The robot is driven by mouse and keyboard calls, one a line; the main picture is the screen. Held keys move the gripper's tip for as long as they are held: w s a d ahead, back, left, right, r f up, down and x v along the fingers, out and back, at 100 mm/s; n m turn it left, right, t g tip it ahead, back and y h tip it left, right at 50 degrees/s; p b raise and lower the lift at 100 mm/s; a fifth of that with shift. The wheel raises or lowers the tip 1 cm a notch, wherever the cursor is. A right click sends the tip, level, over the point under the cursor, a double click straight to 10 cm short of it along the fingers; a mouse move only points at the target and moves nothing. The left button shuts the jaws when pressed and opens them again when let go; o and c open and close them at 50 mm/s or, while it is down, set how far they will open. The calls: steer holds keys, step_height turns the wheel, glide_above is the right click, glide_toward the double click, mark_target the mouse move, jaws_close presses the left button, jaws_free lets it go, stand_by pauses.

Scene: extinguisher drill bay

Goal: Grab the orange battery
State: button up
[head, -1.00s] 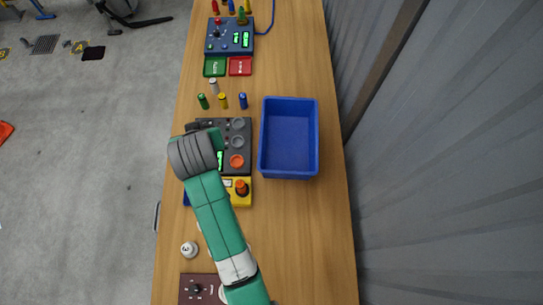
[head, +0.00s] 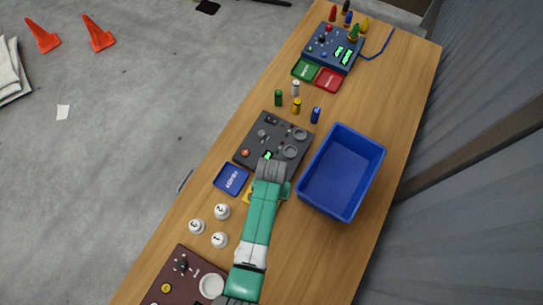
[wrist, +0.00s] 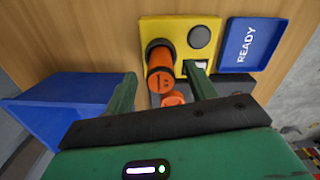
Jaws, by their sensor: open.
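In the wrist view an orange battery (wrist: 160,74) with dark lettering stands in a socket of the yellow base (wrist: 205,24). My gripper (wrist: 162,80) is open, one finger on each side of the battery in the picture; I cannot tell whether either touches it. A second orange round piece (wrist: 172,99) shows just below it, partly hidden by the gripper body. In the head view my arm covers the battery and most of the yellow base (head: 248,199).
The grey console (head: 273,137) lies beyond the gripper. A blue bin (head: 378,165) stands to its right, a blue READY tray (head: 231,179) to its left. Several small coloured cylinders, such as a green one (head: 278,98), stand farther back. White numbered knobs (head: 222,211) lie near my arm.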

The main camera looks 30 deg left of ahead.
steer(key=shift+a+f, duration=0.1)
steer(key=shift+f, duration=0.65)
steer(key=c, duration=1.2)
steer(key=shift+o, duration=0.2)
steer(key=shift+r, duration=0.55)
steer(key=r, duration=0.1)
steer(key=s+r, duration=0.1)
steer(key=shift+r, duration=0.35)
steer(key=s+d+r, duration=0.1)
steer(key=s+d, duration=0.2)
steer(key=s, duration=1.1)
steer(key=shift+s+r, duration=0.15)
steer(key=shift+s, duration=0.2)
